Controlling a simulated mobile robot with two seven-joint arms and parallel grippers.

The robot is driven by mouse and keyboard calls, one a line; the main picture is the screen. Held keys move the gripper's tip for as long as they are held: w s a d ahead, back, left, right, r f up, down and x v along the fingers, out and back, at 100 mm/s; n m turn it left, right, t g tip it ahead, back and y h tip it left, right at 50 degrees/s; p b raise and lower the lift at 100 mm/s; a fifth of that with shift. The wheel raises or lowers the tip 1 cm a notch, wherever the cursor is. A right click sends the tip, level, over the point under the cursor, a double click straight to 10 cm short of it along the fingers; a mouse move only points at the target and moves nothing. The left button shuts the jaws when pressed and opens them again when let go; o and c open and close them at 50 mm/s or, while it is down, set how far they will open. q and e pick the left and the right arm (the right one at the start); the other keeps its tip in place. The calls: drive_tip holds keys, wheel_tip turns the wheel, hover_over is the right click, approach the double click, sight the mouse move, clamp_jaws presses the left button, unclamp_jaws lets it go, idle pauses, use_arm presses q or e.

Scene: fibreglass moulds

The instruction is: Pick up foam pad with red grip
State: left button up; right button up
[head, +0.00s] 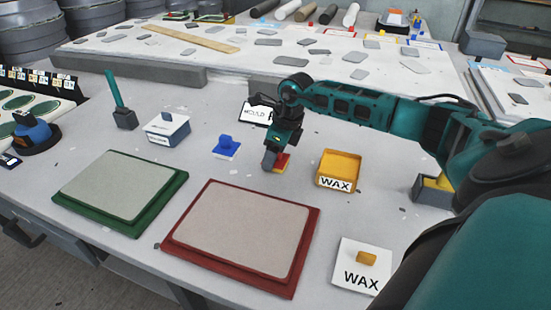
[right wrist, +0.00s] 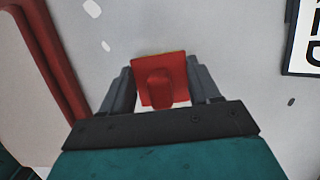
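The foam pad with red grip (head: 284,162) lies on the grey table behind the red-framed mould. It shows a red top and a little yellow at its edge. In the right wrist view, the square red pad (right wrist: 173,66) and its upright red grip (right wrist: 160,88) show between my fingers. My right gripper (right wrist: 160,92) points down at it, its fingers apart on either side of the grip with gaps visible. In the head view, my right gripper (head: 271,158) partly hides the pad. My left gripper is not in view.
A red-framed mould (head: 180,240) and a green-framed mould (head: 65,195) lie in front. A blue-gripped pad (head: 227,148) is to the left, a yellow WAX tray (head: 338,168) to the right. A white WAX pad (head: 352,276) lies front right. A sign (head: 256,112) stands behind.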

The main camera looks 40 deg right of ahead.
drive_tip(key=c, duration=0.5)
drive_tip(key=shift+r, duration=0.15)
wheel_tip(320, 180, up, 20)
drive_tip(key=shift+f+p, duration=0.1)
drive_tip(key=shift+p, duration=0.6)
drive_tip(key=o, duration=0.5)
drive_tip(key=c, duration=0.4)
